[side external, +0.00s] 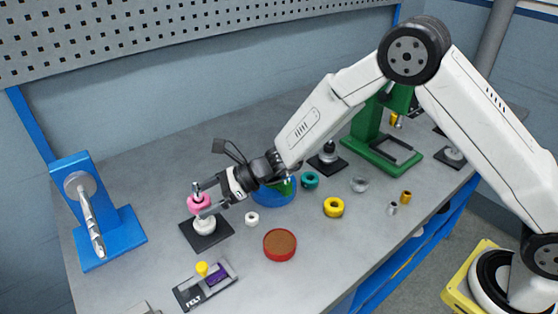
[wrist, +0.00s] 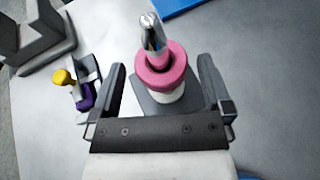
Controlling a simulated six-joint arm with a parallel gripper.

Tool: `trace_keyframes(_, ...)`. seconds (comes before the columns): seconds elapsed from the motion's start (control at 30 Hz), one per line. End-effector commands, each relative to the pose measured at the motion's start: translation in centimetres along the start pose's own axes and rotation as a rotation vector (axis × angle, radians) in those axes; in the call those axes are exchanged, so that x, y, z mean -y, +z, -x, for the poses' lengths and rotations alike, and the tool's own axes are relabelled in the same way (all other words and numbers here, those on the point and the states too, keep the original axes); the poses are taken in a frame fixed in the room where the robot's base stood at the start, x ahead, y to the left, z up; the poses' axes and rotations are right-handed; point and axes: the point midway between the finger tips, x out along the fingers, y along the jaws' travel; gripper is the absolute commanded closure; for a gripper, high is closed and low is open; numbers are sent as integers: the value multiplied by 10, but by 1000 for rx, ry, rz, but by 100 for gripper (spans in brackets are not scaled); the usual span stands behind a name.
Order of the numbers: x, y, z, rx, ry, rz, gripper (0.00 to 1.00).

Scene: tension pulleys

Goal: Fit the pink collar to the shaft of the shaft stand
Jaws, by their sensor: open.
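The pink collar (side external: 199,202) sits around the metal shaft (side external: 196,187) of the shaft stand, above its white lower part (side external: 205,225). The stand has a dark square base (side external: 214,238). In the wrist view the pink collar (wrist: 162,70) rings the shaft (wrist: 150,32), whose tip rises above it. The white part (wrist: 172,97) shows just below the collar. My gripper (side external: 208,197) is at the collar. In the wrist view my gripper (wrist: 162,72) is open, with one finger on each side of the collar and gaps between. The collar's underside is mostly hidden.
A blue stand (side external: 95,215) is at the left. A felt holder (side external: 205,285) with a yellow knob and purple piece lies in front. A red round dish (side external: 280,244), white ring (side external: 251,218), yellow ring (side external: 333,207) and blue bowl (side external: 275,195) are to the right. A green press (side external: 385,140) stands farther back.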

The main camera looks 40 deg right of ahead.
Motion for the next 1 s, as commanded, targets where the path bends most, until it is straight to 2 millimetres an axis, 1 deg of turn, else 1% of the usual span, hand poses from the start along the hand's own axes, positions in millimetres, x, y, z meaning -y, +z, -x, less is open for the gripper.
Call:
trace_keyframes(0.3, 0, 0, 40, -1, -3, -1, 0)
trace_keyframes(0.5, 0, -1, 61, -2, -1, -1, 0)
trace_keyframes(0.7, 0, -1, 68, -3, 0, -1, 0)
trace_keyframes(1.0, 0, -1, 68, -3, 0, -1, 0)
